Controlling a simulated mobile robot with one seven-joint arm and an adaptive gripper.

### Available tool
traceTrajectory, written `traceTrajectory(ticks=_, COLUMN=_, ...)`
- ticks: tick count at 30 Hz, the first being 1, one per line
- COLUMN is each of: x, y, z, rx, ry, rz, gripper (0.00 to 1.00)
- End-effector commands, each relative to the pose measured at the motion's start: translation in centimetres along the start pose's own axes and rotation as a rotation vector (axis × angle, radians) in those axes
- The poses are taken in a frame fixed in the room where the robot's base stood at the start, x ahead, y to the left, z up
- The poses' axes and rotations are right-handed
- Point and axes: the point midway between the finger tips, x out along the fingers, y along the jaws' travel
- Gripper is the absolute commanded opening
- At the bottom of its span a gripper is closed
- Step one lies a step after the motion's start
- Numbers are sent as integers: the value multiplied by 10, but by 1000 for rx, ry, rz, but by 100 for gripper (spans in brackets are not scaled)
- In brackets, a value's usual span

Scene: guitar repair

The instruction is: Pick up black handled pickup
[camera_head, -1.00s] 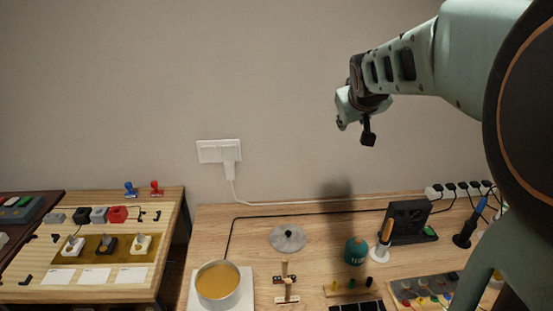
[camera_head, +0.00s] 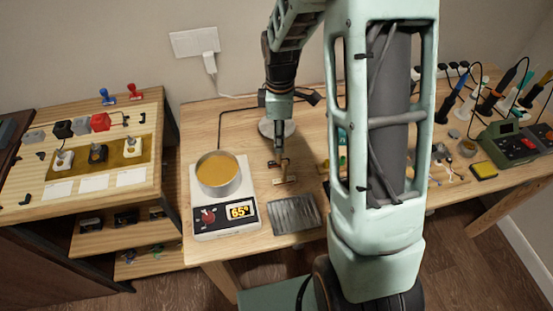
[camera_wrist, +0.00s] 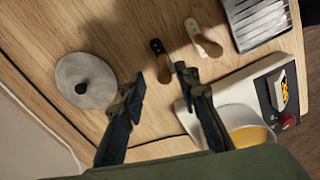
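The black-handled pickup (camera_wrist: 157,47) is on the wooden table in the wrist view, with a dark upper end and a brownish part below it. The light-handled piece (camera_head: 285,179) shows just in front.
A hotplate (camera_head: 222,222) reading 65° holds a pot (camera_head: 219,190) of amber liquid on the left. A ridged metal tray (camera_head: 295,214) lies in front. A round grey lid (camera_wrist: 85,80) is close to my gripper. My arm hides much of the table's middle.

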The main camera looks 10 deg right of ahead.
Motion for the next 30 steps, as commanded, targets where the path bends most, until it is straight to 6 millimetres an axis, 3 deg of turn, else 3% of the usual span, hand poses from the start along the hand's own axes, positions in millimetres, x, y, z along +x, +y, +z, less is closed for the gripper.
traceTrajectory(ticks=8, x=26, y=-2, z=0, rx=2, ry=-1, rz=-1, gripper=29)
traceTrajectory(ticks=16, x=64, y=-6, z=-1, rx=2, ry=-1, rz=0, gripper=29)
traceTrajectory(ticks=26, x=70, y=-6, z=-1, rx=2, ry=0, rz=3, gripper=29)
traceTrajectory(ticks=30, x=70, y=-6, z=-1, rx=2, ry=0, rz=3, gripper=14)
